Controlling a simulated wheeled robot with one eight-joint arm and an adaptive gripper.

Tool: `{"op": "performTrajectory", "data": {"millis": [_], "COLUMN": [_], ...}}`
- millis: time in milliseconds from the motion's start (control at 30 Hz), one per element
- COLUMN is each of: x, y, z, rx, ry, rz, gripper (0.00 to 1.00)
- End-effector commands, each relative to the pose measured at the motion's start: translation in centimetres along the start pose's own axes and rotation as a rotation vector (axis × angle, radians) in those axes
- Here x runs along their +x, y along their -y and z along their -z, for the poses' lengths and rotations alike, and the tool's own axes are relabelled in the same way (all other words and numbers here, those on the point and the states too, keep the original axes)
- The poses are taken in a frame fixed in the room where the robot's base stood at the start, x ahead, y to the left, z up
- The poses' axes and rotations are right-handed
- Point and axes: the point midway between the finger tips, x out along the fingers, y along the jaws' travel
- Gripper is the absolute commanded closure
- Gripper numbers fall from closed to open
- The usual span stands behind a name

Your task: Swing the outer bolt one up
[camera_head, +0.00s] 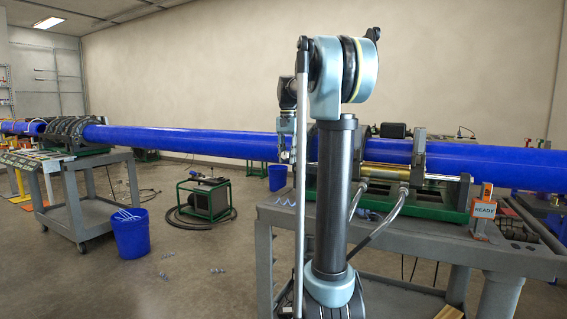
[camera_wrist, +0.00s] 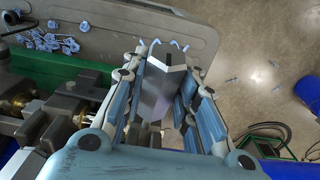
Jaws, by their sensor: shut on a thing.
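In the wrist view, my gripper (camera_wrist: 168,62) is shut on a grey metal block with flat faces (camera_wrist: 154,88), which I take to be the outer bolt. The block stands between the two finger pads, and my gripper's body hides its lower end. In the head view, my gripper (camera_head: 287,152) hangs at the left end of the clamp machine (camera_head: 432,196) on the near cart, in front of the long blue pipe (camera_head: 200,138). My arm hides part of the machine there, and the bolt cannot be made out in that view.
The near cart (camera_head: 400,236) carries hoses and an orange READY tag (camera_head: 484,211). Pale blue shavings (camera_wrist: 52,40) lie on its top. A second cart (camera_head: 92,212) stands at left. A blue bucket (camera_head: 131,234) and a green-framed unit (camera_head: 205,198) stand on the floor between.

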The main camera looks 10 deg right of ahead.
Motion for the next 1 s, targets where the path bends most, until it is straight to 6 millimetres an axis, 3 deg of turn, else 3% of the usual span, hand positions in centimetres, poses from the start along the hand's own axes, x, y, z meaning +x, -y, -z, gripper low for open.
{"op": "performTrajectory", "data": {"millis": [1000], "x": [-3.2], "y": [0.1], "z": [1.5], "rx": [-0.001], "ry": [-0.002], "rz": [0.002], "gripper": [0.81]}}
